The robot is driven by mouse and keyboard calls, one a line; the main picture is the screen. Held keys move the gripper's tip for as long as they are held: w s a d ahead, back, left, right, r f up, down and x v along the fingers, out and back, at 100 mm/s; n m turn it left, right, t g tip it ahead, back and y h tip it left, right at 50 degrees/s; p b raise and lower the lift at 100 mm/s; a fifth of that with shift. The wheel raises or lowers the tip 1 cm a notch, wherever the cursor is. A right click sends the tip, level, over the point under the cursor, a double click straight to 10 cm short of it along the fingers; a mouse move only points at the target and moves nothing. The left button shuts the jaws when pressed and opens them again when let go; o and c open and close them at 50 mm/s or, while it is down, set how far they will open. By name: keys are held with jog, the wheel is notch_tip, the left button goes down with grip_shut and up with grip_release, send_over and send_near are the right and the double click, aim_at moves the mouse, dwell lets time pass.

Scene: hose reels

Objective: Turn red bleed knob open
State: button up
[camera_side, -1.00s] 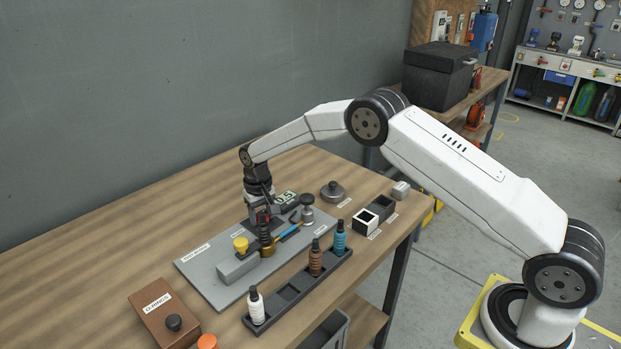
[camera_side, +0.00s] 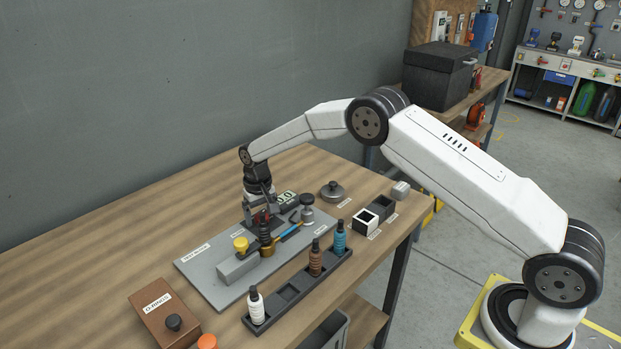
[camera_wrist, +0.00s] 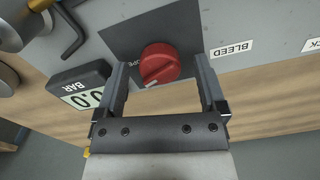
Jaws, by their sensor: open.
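The red bleed knob (camera_wrist: 159,64) sits on a dark square plate (camera_wrist: 120,35) beside the BLEED label (camera_wrist: 231,49) in the wrist view. A pale pointer mark shows on its lower left edge. My gripper (camera_wrist: 160,68) is open, with one finger on each side of the knob; I cannot tell whether either finger touches it. In the side view my gripper (camera_side: 261,218) is low over the grey test block plate (camera_side: 207,267), and the knob is mostly hidden. The gauge display (camera_wrist: 85,95) reads 0.0 BAR, left of the gripper.
A yellow-capped fitting (camera_side: 241,245) and a blue-handled part (camera_side: 290,231) stand close to the gripper. A rack with several bottles (camera_side: 287,293) lies in front, and a brown O-rings box (camera_side: 163,311) is at front left. The bench's left side is clear.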

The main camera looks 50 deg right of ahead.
jog(key=shift+r, duration=3.8)
jog(key=shift+s+f+n+t, duration=0.2)
jog(key=shift+s+n+t, duration=0.15)
jog(key=shift+n+t, duration=0.4)
jog(key=shift+s+f+n+t+y, duration=0.1)
jog(key=shift+s+n+t+y, duration=0.35)
jog(key=shift+n, duration=0.1)
jog(key=shift+s+d+n+t, duration=0.2)
jog(key=shift+s+n+t, duration=0.25)
jog(key=shift+n+t, duration=0.1)
jog(key=shift+s+d+n+t, duration=0.15)
jog(key=shift+s+n+t, duration=0.3)
jog(key=shift+t, duration=0.1)
jog(key=shift+f, duration=0.15)
jog(key=shift+x, duration=3.75)
